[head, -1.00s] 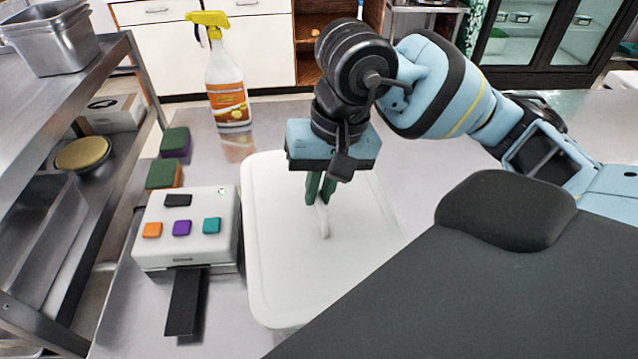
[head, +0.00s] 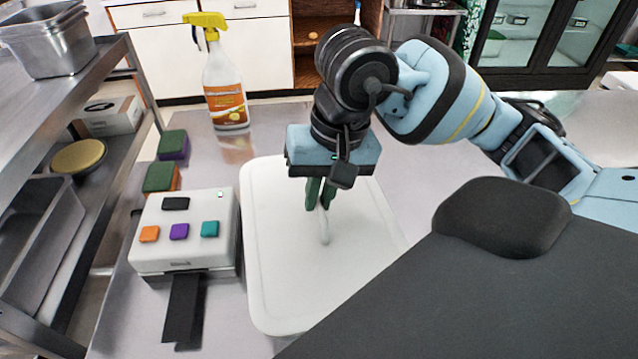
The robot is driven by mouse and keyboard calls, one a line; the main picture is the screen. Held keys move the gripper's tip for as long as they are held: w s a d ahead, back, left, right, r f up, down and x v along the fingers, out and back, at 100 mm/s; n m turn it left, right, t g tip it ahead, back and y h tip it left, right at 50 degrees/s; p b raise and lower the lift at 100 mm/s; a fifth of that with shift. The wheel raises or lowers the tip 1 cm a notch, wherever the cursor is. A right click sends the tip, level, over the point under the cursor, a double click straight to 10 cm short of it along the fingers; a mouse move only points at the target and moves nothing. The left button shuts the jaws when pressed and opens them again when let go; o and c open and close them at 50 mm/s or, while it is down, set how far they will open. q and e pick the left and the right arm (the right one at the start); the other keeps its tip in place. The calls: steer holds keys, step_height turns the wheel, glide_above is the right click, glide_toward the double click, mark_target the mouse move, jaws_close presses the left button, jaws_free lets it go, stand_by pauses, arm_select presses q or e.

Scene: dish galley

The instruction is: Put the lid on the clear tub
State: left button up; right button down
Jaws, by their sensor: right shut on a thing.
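The lid (head: 290,270) is a large white rounded rectangle with a raised handle (head: 324,228) at its middle. It lies roughly level over the steel counter. My right gripper (head: 319,196) points down over the lid, and its green fingers are shut on the handle. The clear tub cannot be made out; the lid and my own body may hide it. I cannot tell whether the lid rests on anything. My left gripper is not in view.
A white box with coloured buttons (head: 190,219) stands close to the lid's left edge, with a black strip (head: 184,308) in front. Two sponges (head: 161,177) and a spray bottle (head: 225,88) are farther back. A steel rack (head: 62,100) stands at left. Counter right of the lid is clear.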

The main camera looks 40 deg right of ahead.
stand_by(0.3)
steer(key=c, duration=1.4)
jaws_free()
steer(key=shift+c, duration=0.2)
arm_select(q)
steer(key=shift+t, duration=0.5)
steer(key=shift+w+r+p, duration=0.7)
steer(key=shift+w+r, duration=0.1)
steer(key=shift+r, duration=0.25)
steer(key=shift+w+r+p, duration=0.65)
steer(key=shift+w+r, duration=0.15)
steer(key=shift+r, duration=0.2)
arm_select(e)
steer(key=shift+r, duration=3.55)
